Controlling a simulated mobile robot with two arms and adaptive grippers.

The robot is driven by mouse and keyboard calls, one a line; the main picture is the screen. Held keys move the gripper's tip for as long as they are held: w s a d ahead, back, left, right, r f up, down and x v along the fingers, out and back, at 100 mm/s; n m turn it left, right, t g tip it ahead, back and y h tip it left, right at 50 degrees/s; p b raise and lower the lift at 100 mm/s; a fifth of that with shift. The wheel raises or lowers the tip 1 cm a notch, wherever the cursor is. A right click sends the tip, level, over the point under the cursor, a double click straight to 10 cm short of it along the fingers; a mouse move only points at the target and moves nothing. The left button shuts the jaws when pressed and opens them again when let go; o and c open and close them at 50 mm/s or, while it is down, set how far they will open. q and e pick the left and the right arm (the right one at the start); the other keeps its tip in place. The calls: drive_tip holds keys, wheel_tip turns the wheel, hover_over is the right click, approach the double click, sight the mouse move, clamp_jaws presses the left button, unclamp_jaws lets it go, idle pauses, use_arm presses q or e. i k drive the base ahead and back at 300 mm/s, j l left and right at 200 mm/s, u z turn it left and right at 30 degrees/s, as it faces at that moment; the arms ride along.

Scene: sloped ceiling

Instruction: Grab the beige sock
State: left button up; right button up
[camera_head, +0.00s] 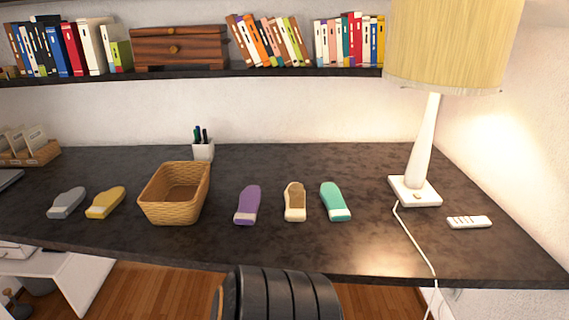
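The beige sock (295,203) lies flat on the dark desk, with a brownish patch on its middle. A purple sock (247,205) lies to its left and a teal sock (335,201) to its right, each apart from it. A grey sock (67,203) and a yellow sock (105,202) lie farther left, beyond the wicker basket (174,214). The basket looks empty. Neither of my grippers shows in the head view.
A lamp (415,188) with its cord and a white remote (469,222) are on the right of the desk (300,250). A pen cup (203,151) stands behind the basket. A shelf (220,72) with books and a wooden box (180,47) hangs above. Bare desk lies around the socks.

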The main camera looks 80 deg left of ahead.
sight(294, 194)
drive_tip(key=u, duration=2.55)
